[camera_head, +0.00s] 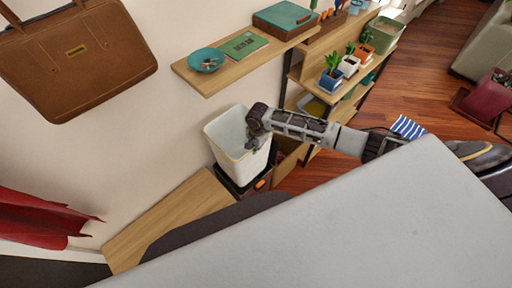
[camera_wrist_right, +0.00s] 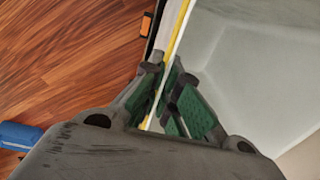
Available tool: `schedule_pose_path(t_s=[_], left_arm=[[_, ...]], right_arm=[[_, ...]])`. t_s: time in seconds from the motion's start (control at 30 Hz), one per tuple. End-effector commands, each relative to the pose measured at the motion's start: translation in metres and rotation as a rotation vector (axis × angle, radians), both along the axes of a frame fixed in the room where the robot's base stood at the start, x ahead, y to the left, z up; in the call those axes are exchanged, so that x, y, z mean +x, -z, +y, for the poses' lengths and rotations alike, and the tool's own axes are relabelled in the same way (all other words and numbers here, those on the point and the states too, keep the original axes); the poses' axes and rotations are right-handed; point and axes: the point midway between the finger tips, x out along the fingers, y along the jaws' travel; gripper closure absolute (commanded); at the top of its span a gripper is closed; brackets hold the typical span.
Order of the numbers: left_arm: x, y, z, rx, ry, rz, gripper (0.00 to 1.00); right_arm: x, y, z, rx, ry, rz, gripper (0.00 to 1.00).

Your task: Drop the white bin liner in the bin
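The white bin liner (camera_head: 228,150) is a tall, open, tapered container with a yellowish rim. It is upright or slightly tilted against the wall side in the head view, and its pale inner wall fills the right of the wrist view (camera_wrist_right: 260,70). My right gripper (camera_head: 254,139) is at its right rim. In the wrist view the green finger pads (camera_wrist_right: 176,103) close on both sides of the yellow-edged rim. The dark bin (camera_head: 240,188) shows just below the liner; I cannot tell whether the liner's base is inside it. My left gripper is not in view.
A wall shelf (camera_head: 215,83) with a teal bowl (camera_head: 206,59) and a green book (camera_head: 244,44) is above the liner. A low wooden surface (camera_head: 165,220) lies left of the bin. A shelf unit with potted plants (camera_head: 332,76) stands to the right.

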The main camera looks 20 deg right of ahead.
Motion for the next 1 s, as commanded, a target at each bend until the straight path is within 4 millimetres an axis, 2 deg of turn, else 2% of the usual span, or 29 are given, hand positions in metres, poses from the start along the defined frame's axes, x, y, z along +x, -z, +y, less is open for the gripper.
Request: schedule_pose_path(t_s=[0.63, 1.0], left_arm=[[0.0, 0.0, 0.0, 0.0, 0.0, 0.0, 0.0], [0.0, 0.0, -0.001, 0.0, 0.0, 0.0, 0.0]], right_arm=[[0.0, 0.001, 0.0, 0.0, 0.0, 0.0, 1.0], [0.0, 0.018, 0.001, 0.001, 0.0, 0.001, 1.0]])
